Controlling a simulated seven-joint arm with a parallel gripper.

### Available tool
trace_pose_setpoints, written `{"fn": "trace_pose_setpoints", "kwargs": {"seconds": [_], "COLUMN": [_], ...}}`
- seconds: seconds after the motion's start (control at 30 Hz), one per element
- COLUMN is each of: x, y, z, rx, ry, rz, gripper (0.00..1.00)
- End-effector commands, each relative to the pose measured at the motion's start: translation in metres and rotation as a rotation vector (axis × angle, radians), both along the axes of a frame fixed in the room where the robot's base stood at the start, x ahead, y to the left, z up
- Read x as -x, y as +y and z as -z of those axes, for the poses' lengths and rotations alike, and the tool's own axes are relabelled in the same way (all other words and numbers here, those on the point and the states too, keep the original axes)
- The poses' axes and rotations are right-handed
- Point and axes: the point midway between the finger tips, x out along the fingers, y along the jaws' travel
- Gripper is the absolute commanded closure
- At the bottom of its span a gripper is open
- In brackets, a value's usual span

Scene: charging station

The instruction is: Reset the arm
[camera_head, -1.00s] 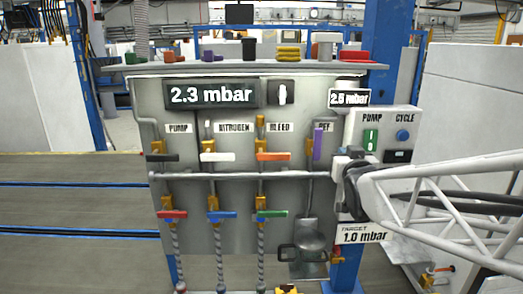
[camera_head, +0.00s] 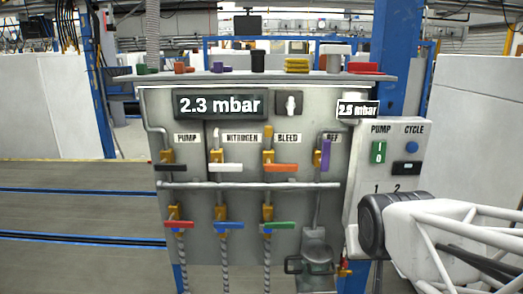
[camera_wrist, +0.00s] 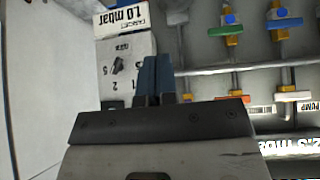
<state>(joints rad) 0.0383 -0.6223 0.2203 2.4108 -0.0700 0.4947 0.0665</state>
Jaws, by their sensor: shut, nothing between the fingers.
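My gripper (camera_wrist: 155,78) shows in the wrist view with its two dark blue fingers together and nothing between them. They lie in front of a pale box with a dark switch and numbers (camera_wrist: 118,72). In the head view my arm reaches in from the right, in front of the lower part of the control box (camera_head: 398,166). The gripper fingers cannot be made out there. The grey valve panel (camera_head: 240,252) stands left of the arm, with a display (camera_head: 220,104) reading 2.3 mbar.
The panel carries several coloured valve handles, such as purple (camera_head: 326,156), orange (camera_head: 279,169) and red (camera_head: 180,224), and a horizontal pipe (camera_head: 230,186). A shelf (camera_head: 225,77) above holds small items. Floor at left is clear.

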Motion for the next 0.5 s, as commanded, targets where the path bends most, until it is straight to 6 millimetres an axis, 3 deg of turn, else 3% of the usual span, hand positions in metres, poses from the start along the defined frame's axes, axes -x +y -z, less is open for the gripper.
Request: {"fn": "trace_pose_setpoints", "kwargs": {"seconds": [0.1,0.3,0.5], "x": [0.035,0.085,0.109], "y": [0.006,0.014,0.017], "z": [0.010,0.022,0.026], "rx": [-0.009,-0.025,-0.034], "ry": [0.129,0.311,0.397], "rz": [-0.009,-0.024,-0.034], "gripper": [1.00,1.00,1.00]}}
